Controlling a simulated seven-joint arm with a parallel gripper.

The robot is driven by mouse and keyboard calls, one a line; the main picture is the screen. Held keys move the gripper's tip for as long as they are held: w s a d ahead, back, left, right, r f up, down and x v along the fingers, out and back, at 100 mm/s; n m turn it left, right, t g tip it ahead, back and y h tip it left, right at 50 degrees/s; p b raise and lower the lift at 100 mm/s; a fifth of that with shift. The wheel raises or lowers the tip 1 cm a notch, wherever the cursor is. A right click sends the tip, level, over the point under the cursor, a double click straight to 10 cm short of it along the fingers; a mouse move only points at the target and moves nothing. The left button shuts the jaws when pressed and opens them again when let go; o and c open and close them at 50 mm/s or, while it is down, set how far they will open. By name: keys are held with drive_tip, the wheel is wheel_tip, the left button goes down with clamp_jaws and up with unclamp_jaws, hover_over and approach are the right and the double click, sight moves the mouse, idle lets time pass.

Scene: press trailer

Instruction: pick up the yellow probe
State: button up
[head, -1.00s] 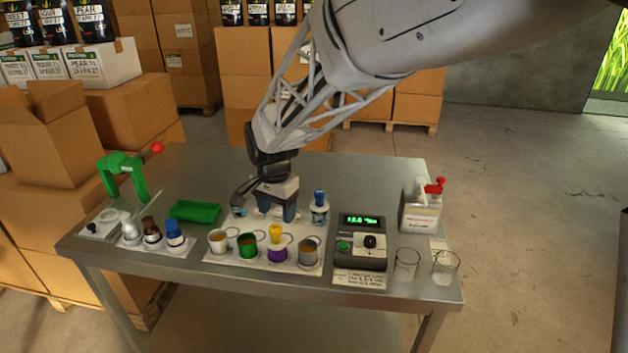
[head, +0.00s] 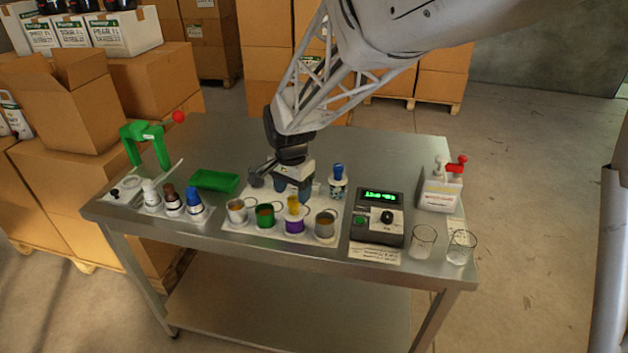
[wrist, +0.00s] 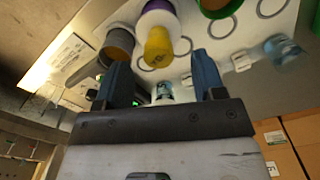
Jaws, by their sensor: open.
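The yellow probe (head: 294,206) stands in a purple cup (head: 294,226) on the white mat (head: 268,228) near the table's front. In the wrist view, the probe (wrist: 158,46) shows its yellow end just beyond the gap between my fingertips, and part of the purple cup (wrist: 160,6) shows at the top edge. My gripper (head: 293,193) is open, with its blue fingers pointing down just behind the probe in the head view. It also shows in the wrist view (wrist: 160,62), where nothing is gripped. Whether a finger touches the probe cannot be told.
A white cup (head: 237,212), a green cup (head: 265,216) and a grey cup (head: 325,224) flank the purple one. A blue-topped bottle (head: 337,183) stands right of my gripper. The table's back is clear.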

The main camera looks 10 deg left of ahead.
sight(293, 199)
drive_tip(key=shift+f, duration=0.1)
drive_tip(key=shift+f, duration=2.45)
drive_tip(key=shift+c, duration=0.3)
drive_tip(key=c, duration=1)
drive_tip(key=shift+r, duration=0.1)
drive_tip(key=shift+c, duration=0.2)
drive_tip(key=shift+r, duration=4.9)
